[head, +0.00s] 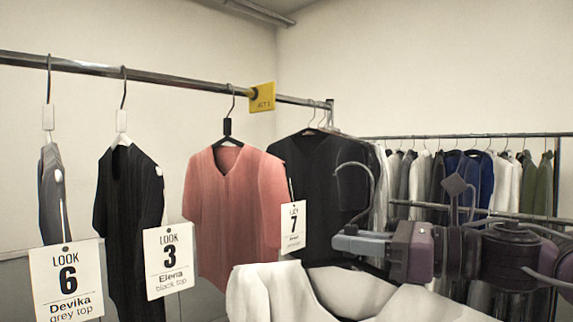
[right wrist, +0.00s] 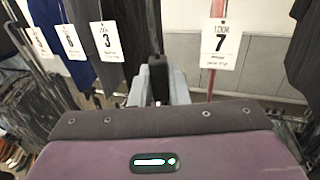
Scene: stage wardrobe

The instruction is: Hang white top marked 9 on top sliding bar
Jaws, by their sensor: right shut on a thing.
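A white top (head: 270,296) hangs at the bottom of the head view, its lower part cut off by the frame. No number tag on it shows. My right gripper (head: 362,240) is shut on its hanger, whose bare hook (head: 371,185) stands up above the fingers, apart from any bar. The right wrist view shows the closed fingers (right wrist: 158,85) around a dark piece. A metal bar (head: 180,80) runs across the upper left, above and behind the held hook. My left gripper is not in view.
On the bar hang a grey top tagged 6 (head: 53,190), a black top tagged 3 (head: 125,200), a coral top tagged 7 (head: 230,200) and a black top (head: 312,170). A yellow marker (head: 262,97) sits beyond the coral top's hook. A full rack (head: 455,136) stands behind right.

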